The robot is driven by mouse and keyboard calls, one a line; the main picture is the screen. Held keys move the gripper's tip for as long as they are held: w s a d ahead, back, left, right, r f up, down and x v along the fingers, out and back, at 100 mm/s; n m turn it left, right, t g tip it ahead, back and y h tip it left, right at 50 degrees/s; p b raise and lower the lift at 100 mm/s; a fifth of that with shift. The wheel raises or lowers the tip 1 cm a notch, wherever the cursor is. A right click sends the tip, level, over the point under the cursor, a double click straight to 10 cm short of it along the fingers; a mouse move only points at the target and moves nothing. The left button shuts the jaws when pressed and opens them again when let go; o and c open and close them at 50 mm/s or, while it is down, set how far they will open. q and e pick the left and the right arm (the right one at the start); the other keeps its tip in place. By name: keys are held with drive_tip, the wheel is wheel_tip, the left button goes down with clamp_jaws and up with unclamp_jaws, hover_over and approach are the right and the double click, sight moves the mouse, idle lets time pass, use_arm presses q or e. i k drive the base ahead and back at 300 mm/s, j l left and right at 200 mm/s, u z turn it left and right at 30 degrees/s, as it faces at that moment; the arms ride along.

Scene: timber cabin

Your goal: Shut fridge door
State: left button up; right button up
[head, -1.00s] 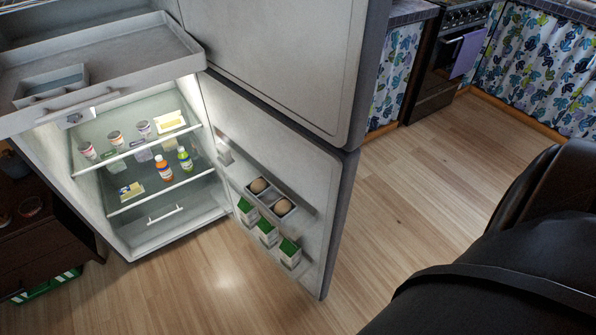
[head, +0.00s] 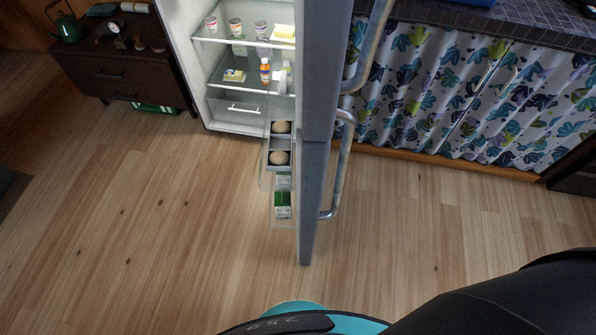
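The fridge (head: 234,120) stands open at the top centre, its lit shelves holding small jars, bottles and a package. Its lower grey door (head: 311,200) juts out toward me and shows almost edge-on. An egg tray (head: 268,159) with two eggs and green-and-white cartons (head: 283,205) sit on the door's inner side. A curved metal handle (head: 342,170) is on its outer, right side. An upper door (head: 318,70) above it is also swung out, with its own handle (head: 371,45). Neither gripper shows; a dark arm link of mine fills the lower right.
Wooden floor (head: 150,230) is clear left of the door and on its right. A counter with a leaf-patterned curtain (head: 430,100) stands behind the door at right. A dark drawer cabinet (head: 125,70) with a green kettle (head: 66,26) is at upper left.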

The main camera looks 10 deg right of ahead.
sight(312, 158)
drive_tip(key=i+l+u, duration=0.1)
drive_tip(key=l, duration=0.35)
drive_tip(key=i+l, duration=0.15)
drive_tip(key=l, duration=0.25)
drive_tip(key=i+l+u, duration=0.15)
drive_tip(key=l, duration=0.3)
drive_tip(key=k+l+u, duration=0.15)
drive_tip(key=k+l, duration=0.2)
drive_tip(key=k+l+u, duration=0.1)
drive_tip(key=k+l, duration=0.15)
drive_tip(key=k, duration=0.3)
